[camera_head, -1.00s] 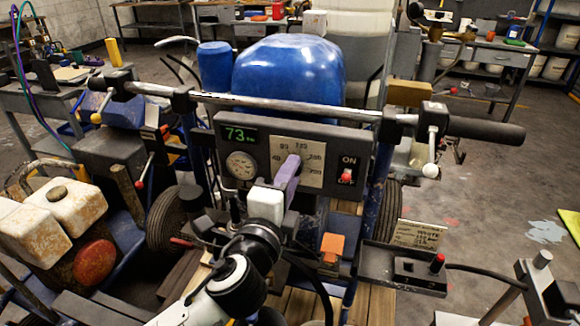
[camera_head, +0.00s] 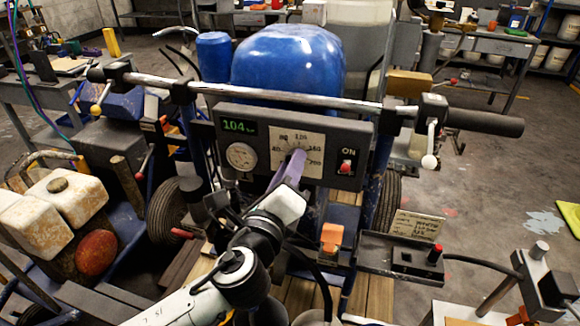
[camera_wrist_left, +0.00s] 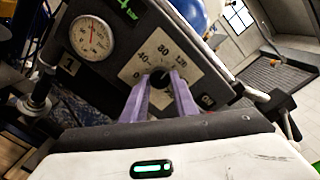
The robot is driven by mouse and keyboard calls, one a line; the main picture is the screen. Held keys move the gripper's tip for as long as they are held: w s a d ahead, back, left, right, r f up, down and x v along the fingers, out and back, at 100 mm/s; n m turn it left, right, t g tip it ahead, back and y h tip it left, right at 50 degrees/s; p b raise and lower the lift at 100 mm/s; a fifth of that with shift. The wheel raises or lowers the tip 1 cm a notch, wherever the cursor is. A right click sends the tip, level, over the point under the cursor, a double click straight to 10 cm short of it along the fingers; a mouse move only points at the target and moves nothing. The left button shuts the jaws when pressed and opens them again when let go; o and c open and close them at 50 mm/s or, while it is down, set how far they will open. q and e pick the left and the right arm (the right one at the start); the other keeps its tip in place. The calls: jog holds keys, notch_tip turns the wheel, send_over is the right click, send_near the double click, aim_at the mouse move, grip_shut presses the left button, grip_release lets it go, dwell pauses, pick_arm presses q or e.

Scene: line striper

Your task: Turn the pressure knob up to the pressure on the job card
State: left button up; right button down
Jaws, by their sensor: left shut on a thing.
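The pressure knob is at the middle of the dark control panel (camera_head: 222,122), in front of a pale dial plate (camera_head: 298,145) with printed numbers. My left gripper (camera_head: 291,168) is shut on the knob (camera_wrist_left: 159,79), its purple fingers to either side of it in the left wrist view; the fingers largely hide the knob. A green display (camera_head: 236,126) at the panel's left reads 104. A round gauge (camera_head: 241,156) sits below it and also shows in the left wrist view (camera_wrist_left: 91,37). The job card (camera_head: 418,228) stands at the right; its writing is too small to read. My right gripper does not show.
A red ON switch (camera_head: 346,167) is at the panel's right. A handlebar (camera_head: 270,98) crosses above the panel, with a blue tank (camera_head: 288,60) behind. An orange block (camera_head: 332,238) and a dark tray (camera_head: 400,262) are below right.

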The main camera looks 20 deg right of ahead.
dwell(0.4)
pick_arm(q)
jog(key=o, duration=1.1)
jog(key=b+v, duration=0.1)
jog(key=v, duration=0.9)
jog(key=shift+s+a, duration=0.1)
jog(key=shift+s, duration=0.05)
